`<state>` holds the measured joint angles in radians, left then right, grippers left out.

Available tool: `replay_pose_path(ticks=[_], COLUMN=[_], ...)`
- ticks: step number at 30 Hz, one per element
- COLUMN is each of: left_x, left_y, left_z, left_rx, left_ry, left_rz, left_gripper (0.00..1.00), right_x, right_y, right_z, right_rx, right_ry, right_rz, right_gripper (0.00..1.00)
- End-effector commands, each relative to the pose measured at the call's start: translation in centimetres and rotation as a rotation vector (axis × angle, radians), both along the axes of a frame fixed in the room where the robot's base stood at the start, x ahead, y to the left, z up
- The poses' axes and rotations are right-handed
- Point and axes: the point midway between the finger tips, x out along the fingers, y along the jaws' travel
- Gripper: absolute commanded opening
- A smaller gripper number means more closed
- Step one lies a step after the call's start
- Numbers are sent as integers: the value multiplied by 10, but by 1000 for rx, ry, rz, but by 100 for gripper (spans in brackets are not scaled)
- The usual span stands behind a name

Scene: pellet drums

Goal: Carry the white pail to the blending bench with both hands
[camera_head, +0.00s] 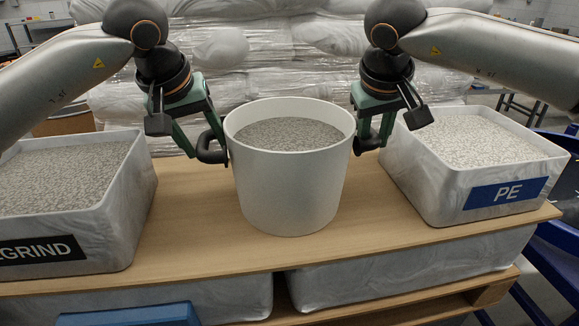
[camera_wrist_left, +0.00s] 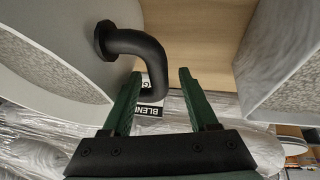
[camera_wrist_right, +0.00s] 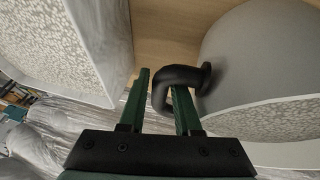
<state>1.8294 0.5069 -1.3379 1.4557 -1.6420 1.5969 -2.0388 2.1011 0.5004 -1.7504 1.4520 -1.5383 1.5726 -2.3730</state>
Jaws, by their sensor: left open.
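The white pail (camera_head: 287,190) stands upright on the wooden board, filled with grey pellets (camera_head: 288,134). A black handle sticks out on each side. My left gripper (camera_head: 205,148) is open, with the pail's left handle (camera_wrist_left: 128,42) between its spread fingers and room beside it. My right gripper (camera_head: 373,140) is closed around the right handle (camera_wrist_right: 178,75), its fingers closer together than the left ones. A label with part of the word "BLEND" (camera_wrist_left: 150,111) shows beyond the left fingers; the bench itself is not clearly visible.
A grey tub marked "GRIND" (camera_head: 118,220) stands close on the left. A tub marked "PE" (camera_head: 420,185) stands close on the right. Both hold pellets. Wrapped sacks (camera_head: 285,60) are stacked behind. Bare board (camera_head: 190,225) shows around the pail.

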Motion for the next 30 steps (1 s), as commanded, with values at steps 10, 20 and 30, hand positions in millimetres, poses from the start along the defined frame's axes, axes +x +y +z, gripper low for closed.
replay_pose_path(ticks=[10,20,30], left_x=[0,0,0], left_y=[0,0,0], left_z=[0,0,0], left_rx=[0,0,0], left_ry=[0,0,0], left_rz=[0,0,0], left_gripper=[38,1,0], right_x=[0,0,0], right_y=[0,0,0], right_z=[0,1,1], right_rx=[0,0,-1], right_ry=[0,0,0], right_rz=[0,-1,-1], right_gripper=[11,0,0])
